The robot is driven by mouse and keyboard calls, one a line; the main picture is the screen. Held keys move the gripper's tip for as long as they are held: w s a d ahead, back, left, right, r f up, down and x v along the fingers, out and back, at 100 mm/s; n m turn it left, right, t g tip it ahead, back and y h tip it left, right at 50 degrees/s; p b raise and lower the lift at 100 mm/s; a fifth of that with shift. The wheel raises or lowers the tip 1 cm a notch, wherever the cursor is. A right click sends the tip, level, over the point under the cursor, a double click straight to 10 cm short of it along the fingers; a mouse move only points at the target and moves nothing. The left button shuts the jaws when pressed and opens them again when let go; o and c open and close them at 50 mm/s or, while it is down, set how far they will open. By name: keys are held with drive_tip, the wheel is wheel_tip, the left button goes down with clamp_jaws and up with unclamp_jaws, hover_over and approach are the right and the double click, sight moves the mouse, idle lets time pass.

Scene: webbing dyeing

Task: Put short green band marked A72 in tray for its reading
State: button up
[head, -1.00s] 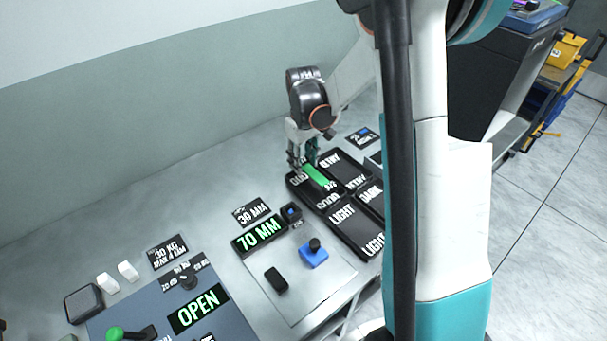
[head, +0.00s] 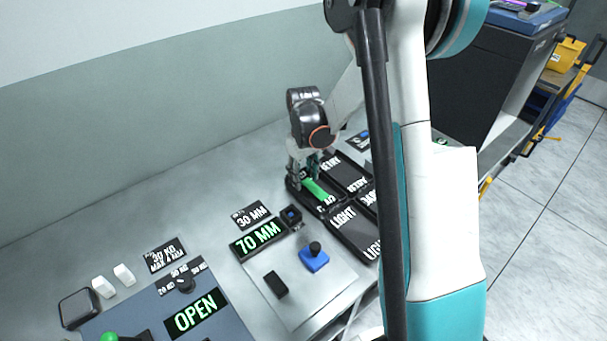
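The short green band (head: 316,188) lies lengthwise over the black tray labelled GOOD (head: 333,208), low at its surface. I cannot tell whether it touches the tray floor. My gripper (head: 305,175) points down at the band's upper left end and appears shut on it, though the fingertips are small and partly hidden. The A72 mark cannot be read. A RETRY tray (head: 357,182) is to the right of the GOOD tray. A LIGHT tray (head: 352,236) is below it, and a DARK tray is partly hidden behind my arm.
A display reading 70 MM (head: 258,239) stands left of the trays, beside a plate with a blue-based knob (head: 314,258) and a black block (head: 276,284). A panel with an OPEN display (head: 197,314) is at the lower left. The bench left of my gripper is clear.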

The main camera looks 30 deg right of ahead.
drive_tip(key=shift+r, duration=0.15)
wheel_tip(320, 180, up, 12)
drive_tip(key=p, duration=0.4)
drive_tip(key=s+a+r+t, duration=0.3)
drive_tip(key=s+a+r, duration=0.3)
drive_tip(key=s+r, duration=0.35)
drive_tip(key=s+a+r+m+t, duration=0.1)
drive_tip(key=s+a+t, duration=0.1)
drive_tip(key=s, duration=0.4)
drive_tip(key=s+a+r+m+t, duration=0.1)
drive_tip(key=s+a+t, duration=0.1)
drive_tip(key=s+a, duration=0.2)
drive_tip(key=s, duration=0.2)
drive_tip(key=shift+s+r, duration=0.35)
drive_tip(key=shift+r, duration=0.05)
drive_tip(key=shift+f+b, duration=0.5)
drive_tip(key=shift+b, duration=0.15)
